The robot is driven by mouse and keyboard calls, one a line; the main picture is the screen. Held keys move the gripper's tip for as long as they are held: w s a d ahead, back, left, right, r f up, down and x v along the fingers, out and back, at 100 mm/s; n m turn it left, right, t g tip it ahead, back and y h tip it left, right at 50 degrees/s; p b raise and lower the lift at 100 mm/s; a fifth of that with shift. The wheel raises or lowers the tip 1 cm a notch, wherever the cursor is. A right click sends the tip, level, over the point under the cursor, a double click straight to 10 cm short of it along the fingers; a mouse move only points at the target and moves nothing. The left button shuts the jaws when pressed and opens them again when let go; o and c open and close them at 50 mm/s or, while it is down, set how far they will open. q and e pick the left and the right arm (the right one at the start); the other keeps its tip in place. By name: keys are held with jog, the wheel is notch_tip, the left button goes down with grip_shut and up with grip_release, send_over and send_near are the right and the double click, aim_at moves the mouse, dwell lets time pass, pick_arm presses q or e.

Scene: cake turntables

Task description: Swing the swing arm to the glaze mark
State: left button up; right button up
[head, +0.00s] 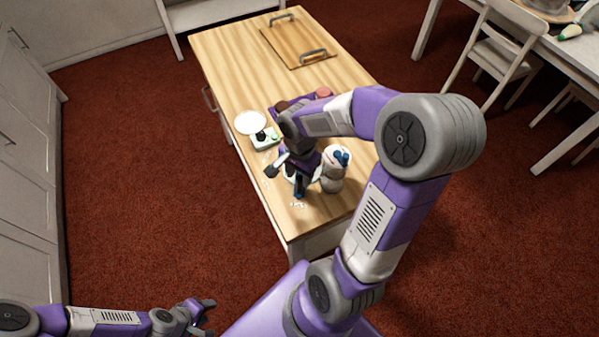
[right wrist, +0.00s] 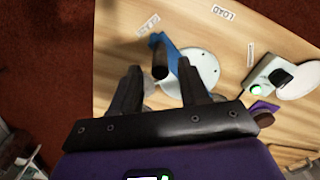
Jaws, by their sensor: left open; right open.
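The blue swing arm (right wrist: 169,52) lies over a white round plate (right wrist: 203,68) in the right wrist view. A dark upright knob (right wrist: 160,62) stands on it. My right gripper (right wrist: 157,78) is open, with one finger on each side of the knob; I cannot tell whether they touch it. In the head view my right gripper (head: 286,172) hangs over the near part of the table, hiding most of the plate. The swing arm's upper end points towards a small label (right wrist: 148,25), too blurred to read. Another label reads LOAD (right wrist: 223,12). My left gripper (head: 205,310) is open and empty, low and off the table.
A white box with a green button and black knob (head: 265,138) stands beside a white disc (head: 250,122). A wooden board with handles (head: 292,44) lies at the table's far end.

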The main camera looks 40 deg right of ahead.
notch_tip(320, 180, up, 7)
jog(key=p, duration=0.5)
jog(key=shift+f, duration=0.2)
